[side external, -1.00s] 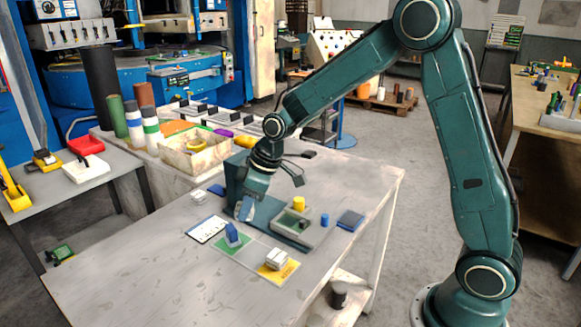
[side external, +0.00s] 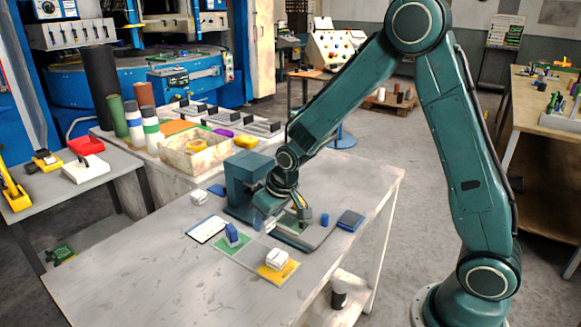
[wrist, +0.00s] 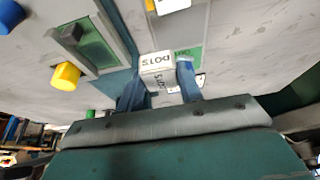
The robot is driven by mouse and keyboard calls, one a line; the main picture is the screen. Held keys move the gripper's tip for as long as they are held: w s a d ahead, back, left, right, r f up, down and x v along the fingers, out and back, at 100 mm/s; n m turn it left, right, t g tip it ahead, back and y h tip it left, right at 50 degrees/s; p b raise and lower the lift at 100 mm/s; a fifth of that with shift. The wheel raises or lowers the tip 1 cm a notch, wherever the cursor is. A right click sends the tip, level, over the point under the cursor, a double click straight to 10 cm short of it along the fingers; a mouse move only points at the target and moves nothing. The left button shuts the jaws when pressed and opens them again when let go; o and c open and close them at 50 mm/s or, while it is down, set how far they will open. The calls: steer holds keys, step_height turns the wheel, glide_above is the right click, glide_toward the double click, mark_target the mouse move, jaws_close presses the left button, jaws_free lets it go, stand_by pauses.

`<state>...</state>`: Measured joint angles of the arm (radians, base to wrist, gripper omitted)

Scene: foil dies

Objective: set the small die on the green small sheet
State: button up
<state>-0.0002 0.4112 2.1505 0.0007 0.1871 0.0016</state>
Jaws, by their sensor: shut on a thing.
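In the wrist view, my gripper (wrist: 158,88) is shut on a small white die (wrist: 157,64) with dark "DOTS" lettering. In the side view, my gripper (side external: 264,224) is above the table beside the press base, and the die is hard to make out there. The green sheet (wrist: 194,56) also shows in the wrist view, behind the right finger.
A yellow sheet (side external: 290,271) bears another white block (side external: 277,258). A teal press (side external: 245,178) stands close behind my gripper. A blue cylinder (side external: 325,219), a blue pad (side external: 350,220) and a white card (side external: 206,229) are nearby. The front left of the table is clear.

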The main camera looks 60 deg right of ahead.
stand_by(0.6)
steer(key=shift+w+d+r+m, duration=0.25)
steer(key=shift+d+m, duration=0.05)
steer(key=shift+d, duration=0.1)
steer(key=w+d+r+m+h, duration=0.2)
steer(key=d+r+m+h, duration=0.1)
steer(key=d+r+m, duration=0.35)
step_height(320, 180, up, 8)
steer(key=r+m+g+h, duration=0.1)
steer(key=m+g, duration=0.3)
steer(key=m, duration=0.5)
glide_above(289, 219)
steer(key=a, duration=0.1)
steer(key=shift+a+r+m, duration=0.25)
steer(key=shift+r+m, duration=0.4)
steer(key=shift+m, duration=0.3)
step_height(289, 219, down, 20)
steer(key=shift+f, duration=0.1)
steer(key=shift+f, duration=0.1)
